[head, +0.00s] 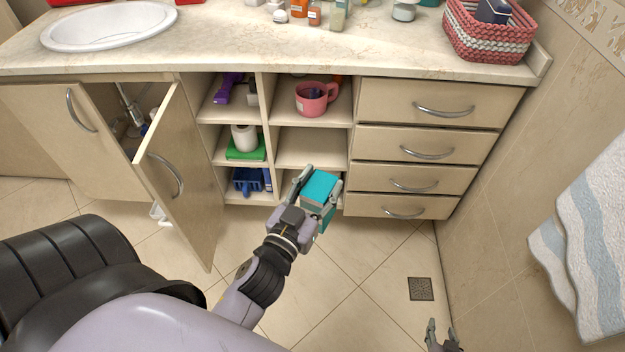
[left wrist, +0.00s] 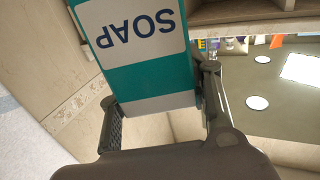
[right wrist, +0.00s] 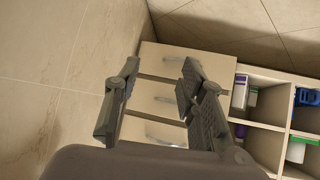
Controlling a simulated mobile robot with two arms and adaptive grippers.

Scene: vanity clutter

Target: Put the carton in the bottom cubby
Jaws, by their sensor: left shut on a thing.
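The teal carton (head: 320,186) is between the fingers of my left gripper (head: 318,183), which is shut on it. It is held in front of the right cubby column, covering much of the bottom cubby. In the left wrist view the carton (left wrist: 140,60) shows a white panel reading SOAP, upside down. In the right wrist view the bottom right cubby (right wrist: 265,97) holds a white and purple item (right wrist: 240,92) at one side. My right gripper (right wrist: 157,90) is open and empty; its fingertips show low in the head view (head: 440,338).
The middle right cubby (head: 308,148) is empty; a pink mug (head: 312,98) sits above it. The left column holds a white roll (head: 244,137) on a green thing and a blue item (head: 247,180). Drawers (head: 405,175) stand right; a cabinet door (head: 178,175) hangs open left.

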